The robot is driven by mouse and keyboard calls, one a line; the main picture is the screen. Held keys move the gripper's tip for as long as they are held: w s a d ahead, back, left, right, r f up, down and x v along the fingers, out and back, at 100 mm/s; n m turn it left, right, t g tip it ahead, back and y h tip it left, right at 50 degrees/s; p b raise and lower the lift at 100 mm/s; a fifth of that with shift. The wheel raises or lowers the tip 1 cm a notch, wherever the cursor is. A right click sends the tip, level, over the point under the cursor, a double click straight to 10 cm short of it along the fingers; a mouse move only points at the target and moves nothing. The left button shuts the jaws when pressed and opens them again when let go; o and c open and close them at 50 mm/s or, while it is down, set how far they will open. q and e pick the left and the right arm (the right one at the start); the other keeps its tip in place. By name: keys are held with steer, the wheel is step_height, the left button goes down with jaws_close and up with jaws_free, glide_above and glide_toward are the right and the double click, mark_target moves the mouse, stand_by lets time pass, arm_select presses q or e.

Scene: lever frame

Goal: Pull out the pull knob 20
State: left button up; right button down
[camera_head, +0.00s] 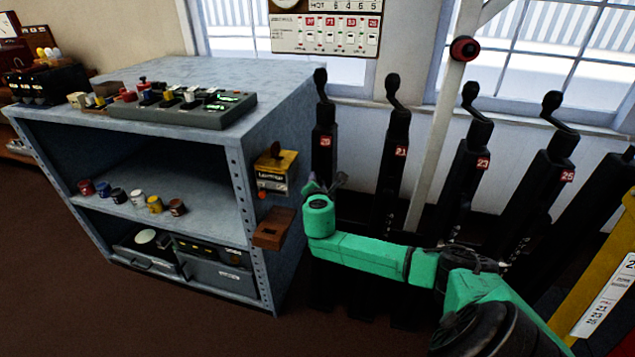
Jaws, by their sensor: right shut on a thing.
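The black lever post with the red label 20 (325,141) stands upright beside the grey shelf, leftmost in the row of levers. My right gripper (329,183), on the green arm coming in from the lower right, is at the front of this post just below the label. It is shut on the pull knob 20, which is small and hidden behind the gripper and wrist. How far the knob stands out cannot be seen. My left gripper is not in view.
Further lever posts labelled 21 (401,152), 23 (483,163) and 25 (567,176) stand to the right. A white pole (437,135) rises between them. The grey shelf (240,200) with a yellow box (277,170) on its side is close left of my gripper.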

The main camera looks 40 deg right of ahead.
stand_by(0.4)
steer(key=shift+s+a+f+p, duration=0.2)
steer(key=shift+s+a+p, duration=0.5)
steer(key=shift+a+p, duration=0.35)
steer(key=c, duration=0.5)
jaws_free()
steer(key=shift+c, duration=0.2)
steer(key=shift+s+r, duration=0.1)
steer(key=shift+r, duration=0.05)
steer(key=shift+a, duration=0.1)
